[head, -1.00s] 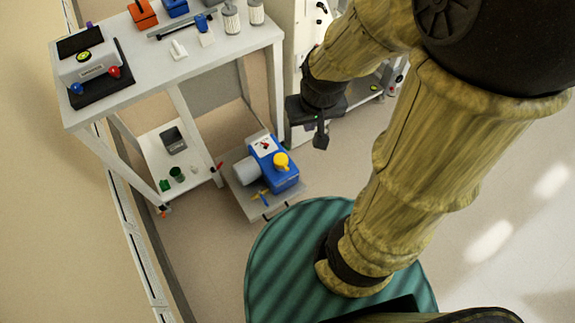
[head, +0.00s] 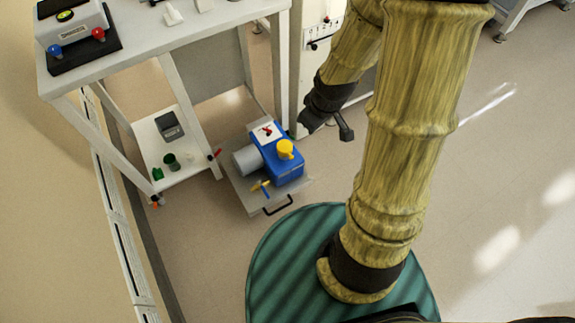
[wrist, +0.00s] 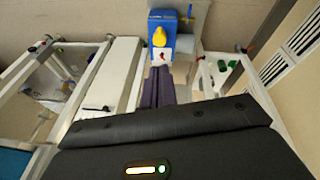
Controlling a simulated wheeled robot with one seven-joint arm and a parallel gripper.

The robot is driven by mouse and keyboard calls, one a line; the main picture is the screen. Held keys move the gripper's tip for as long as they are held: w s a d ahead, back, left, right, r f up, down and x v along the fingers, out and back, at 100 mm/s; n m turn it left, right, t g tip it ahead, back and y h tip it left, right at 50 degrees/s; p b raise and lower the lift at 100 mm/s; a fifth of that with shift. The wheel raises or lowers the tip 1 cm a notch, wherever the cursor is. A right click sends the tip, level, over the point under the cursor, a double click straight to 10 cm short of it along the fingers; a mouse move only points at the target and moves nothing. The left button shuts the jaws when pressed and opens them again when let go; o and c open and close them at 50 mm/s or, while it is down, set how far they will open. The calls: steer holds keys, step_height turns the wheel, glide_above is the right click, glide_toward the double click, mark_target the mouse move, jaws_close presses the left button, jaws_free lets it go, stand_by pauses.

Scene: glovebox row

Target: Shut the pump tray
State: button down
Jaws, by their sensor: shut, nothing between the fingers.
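The pump tray (head: 240,192) is a low grey tray, drawn out from under the white bench near the floor. A black bar handle (head: 278,206) is on its front edge. On it sits a blue pump (head: 284,166) with a yellow knob and a grey cylinder; the pump also shows at the top of the wrist view (wrist: 162,30). A small yellow-and-blue item (head: 261,188) lies near the handle. My gripper (head: 346,131) is shut and empty, to the right of the tray and apart from it. In the wrist view its dark fingers (wrist: 158,84) point toward the pump.
The white bench (head: 190,50) stands behind and left of the tray. Its lower shelf (head: 150,140) holds a grey scale and green cups; a red-tipped item (head: 215,154) pokes out near the tray. A white cabinet (head: 312,60) stands right of the bench. Floor right of the tray is clear.

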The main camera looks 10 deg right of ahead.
steer(key=w+f+n+t+y+b, duration=0.1)
steer(key=w+f+n+b, duration=0.1)
steer(key=f+b, duration=0.6)
steer(key=w+f+n+t+y+b, duration=0.1)
steer(key=w+f+n+b, duration=0.2)
steer(key=f+b, duration=0.5)
steer(key=w+f+n+t+y+b, duration=0.1)
steer(key=f+n+b, duration=0.3)
steer(key=f, duration=1.6)
steer(key=w+y+b, duration=0.1)
steer(key=b, duration=0.3)
steer(key=shift+w+a+f, duration=0.2)
steer(key=shift+w+a, duration=0.1)
steer(key=shift+w, duration=0.1)
steer(key=b+x, duration=0.2)
steer(key=x, duration=0.2)
steer(key=w+b+x, duration=0.1)
steer(key=b+x, duration=0.1)
steer(key=x, duration=0.1)
steer(key=w+d+r+b+x, duration=0.1)
steer(key=b+x, duration=0.1)
steer(key=x, duration=0.2)
steer(key=shift+w+a+f, duration=0.1)
steer(key=shift+w+f, duration=0.15)
steer(key=shift+w, duration=0.35)
steer(key=shift+w+r, duration=0.1)
steer(key=shift+r, duration=0.05)
